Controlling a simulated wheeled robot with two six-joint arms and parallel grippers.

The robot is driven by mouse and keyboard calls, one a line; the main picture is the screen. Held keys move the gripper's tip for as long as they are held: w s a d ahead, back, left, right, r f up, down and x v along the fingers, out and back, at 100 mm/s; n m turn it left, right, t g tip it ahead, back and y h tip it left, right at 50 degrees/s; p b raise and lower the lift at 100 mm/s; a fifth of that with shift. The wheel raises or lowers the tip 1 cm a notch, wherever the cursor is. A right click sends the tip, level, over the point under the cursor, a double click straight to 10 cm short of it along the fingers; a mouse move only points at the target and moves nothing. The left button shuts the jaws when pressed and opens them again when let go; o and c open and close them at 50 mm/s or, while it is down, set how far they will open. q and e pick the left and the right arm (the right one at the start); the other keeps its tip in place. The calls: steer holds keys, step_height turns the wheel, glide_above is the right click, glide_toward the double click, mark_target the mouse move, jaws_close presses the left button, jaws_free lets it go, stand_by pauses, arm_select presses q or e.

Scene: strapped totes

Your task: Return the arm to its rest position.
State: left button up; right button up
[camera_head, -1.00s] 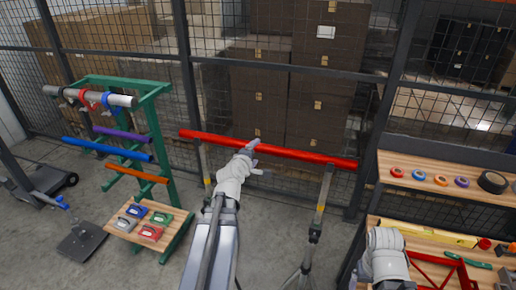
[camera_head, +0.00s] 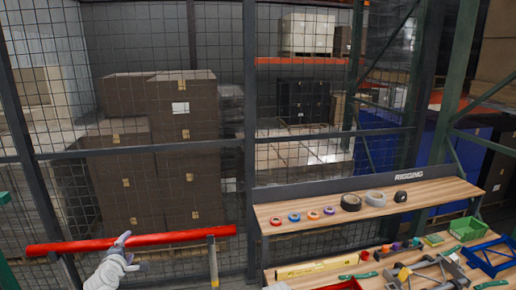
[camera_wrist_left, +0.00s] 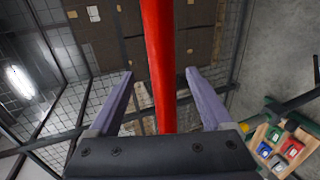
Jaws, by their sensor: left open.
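My left gripper (camera_head: 133,252) is open at the long red bar (camera_head: 185,237), near the middle of its length. In the left wrist view the two fingers (camera_wrist_left: 158,84) stand apart, one on each side of the red bar (camera_wrist_left: 160,50). I cannot tell how deep the bar lies between them. No finger visibly touches it. The bar lies level, with a stand (camera_head: 213,262) near its right end.
A wire mesh fence with brown cartons (camera_head: 185,140) stands behind the bar. At the right are a wooden shelf (camera_head: 430,195) with tape rolls and a bench with tools below it. The left wrist view shows a small wooden shelf (camera_wrist_left: 262,133) with coloured items.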

mark_target(131, 240)
arm_select(q)
steer(key=x, duration=0.3)
steer(key=shift+w+a+f+b, duration=0.1)
steer(key=shift+w+b, duration=0.05)
steer(key=shift+b, duration=0.25)
steer(key=shift+w, duration=0.25)
steer(key=shift+s+r+p, duration=0.1)
steer(key=shift+r+p, duration=0.4)
